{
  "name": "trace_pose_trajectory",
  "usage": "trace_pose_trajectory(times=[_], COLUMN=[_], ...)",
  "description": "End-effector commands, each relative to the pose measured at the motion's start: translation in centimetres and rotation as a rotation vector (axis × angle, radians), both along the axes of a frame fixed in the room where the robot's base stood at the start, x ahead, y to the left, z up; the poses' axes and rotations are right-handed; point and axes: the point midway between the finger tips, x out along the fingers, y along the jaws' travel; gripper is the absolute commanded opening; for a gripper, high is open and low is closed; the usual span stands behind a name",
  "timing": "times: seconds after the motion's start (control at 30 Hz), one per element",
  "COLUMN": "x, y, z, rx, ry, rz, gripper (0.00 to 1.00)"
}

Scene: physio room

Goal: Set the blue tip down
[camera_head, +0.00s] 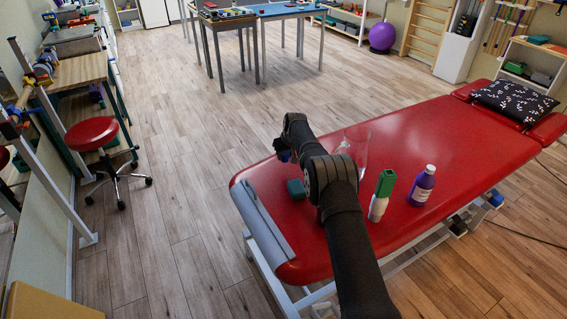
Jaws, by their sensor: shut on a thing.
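My gripper (282,151) hangs over the near left part of the red treatment table, partly hidden by my own arm. It is small and dark in this view, and its fingers are hard to make out. A small dark-blue bit at the gripper's end looks like the blue tip (285,157), held above the table top. A teal-green block (296,189) lies on the red table (262,183) below and slightly right of the gripper.
A clear container (355,146) stands right of my arm, partly hidden by it. A green-and-white bottle (382,192) and a purple bottle with a white cap (422,186) stand further right. A patterned pillow (515,100) lies at the table's far end. The table's middle is clear.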

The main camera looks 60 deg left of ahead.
Motion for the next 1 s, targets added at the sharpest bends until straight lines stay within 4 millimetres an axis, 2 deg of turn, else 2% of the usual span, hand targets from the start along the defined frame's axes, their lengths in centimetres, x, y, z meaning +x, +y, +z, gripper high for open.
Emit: trace_pose_trajectory(times=[0.23, 0.5, 0.87, 0.9, 0.97, 1.0], x=[-0.6, -0.5, -0.5, -0.5, -0.5, -0.5], y=[0.6, 0.6, 0.6, 0.6, 0.6, 0.6], z=[-1.0, -4.4, -4.8, -4.7, -4.7, -4.7], rx=[0.0, 0.0, 0.0, 0.001, 0.001, 0.001], ry=[0.0, 0.0, 0.0, 0.0, 0.0, 0.0], rz=[-0.001, 0.0, 0.0, 0.0, 0.0, 0.0], gripper=[0.07, 0.07, 0.07, 0.4, 0.52, 0.54])
